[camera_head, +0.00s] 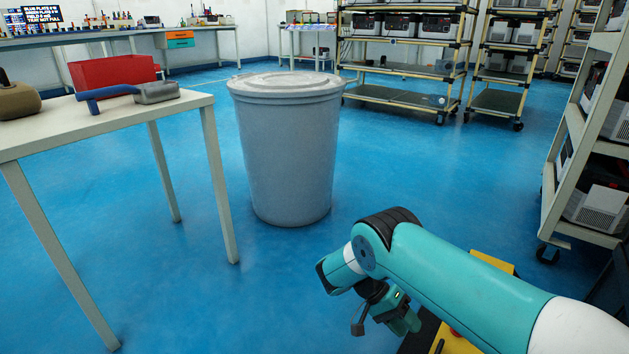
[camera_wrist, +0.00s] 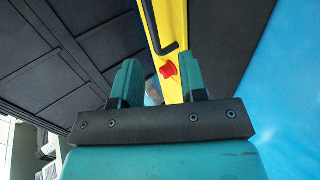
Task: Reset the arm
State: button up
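My arm reaches in from the lower right of the head view, bent at a dark-ringed joint, with its end folded down low. My gripper (camera_head: 382,312) hangs at the arm's end over the blue floor, left of my own yellow and black base. In the wrist view, the two teal fingers of my gripper (camera_wrist: 162,72) stand apart with nothing held between them. Behind them show my base's black panels, a yellow strip and a red button.
A large grey lidded bin (camera_head: 287,150) stands ahead of the arm. A white table (camera_head: 95,128) at left holds a red box (camera_head: 112,73), a blue-handled tool (camera_head: 108,95) and a grey item. A rack (camera_head: 590,140) stands close at right. Blue floor (camera_head: 420,160) is clear between.

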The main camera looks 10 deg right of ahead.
jog(key=w+a+r+n+t+y+p, duration=0.1)
jog(key=a+r+n+t+y+p, duration=0.15)
jog(key=r, duration=0.85)
jog(key=a+r+n+t+y+p, duration=0.1)
jog(key=a+r+n+p, duration=0.15)
jog(key=r, duration=0.85)
jog(key=w+a+r+n+t+y+p, duration=0.1)
jog(key=r+n+t+p, duration=0.15)
jog(key=r, duration=0.75)
jog(key=s+a+r+n+t+y+p, duration=0.1)
jog(key=s+a+r+n+y+p, duration=0.3)
jog(key=s+r, duration=0.8)
jog(key=s+a+r+n+t+y+p, duration=0.1)
jog(key=s+a+r+n+y+p, duration=0.35)
jog(key=s+r, duration=0.7)
notch_tip(320, 180, up, 37)
jog(key=p, duration=3.7)
jog(key=shift+d+h, duration=0.4)
jog(key=shift+d, duration=0.05)
jog(key=shift+s, duration=0.1)
jog(key=shift+o, duration=0.3)
jog(key=shift+s, duration=0.1)
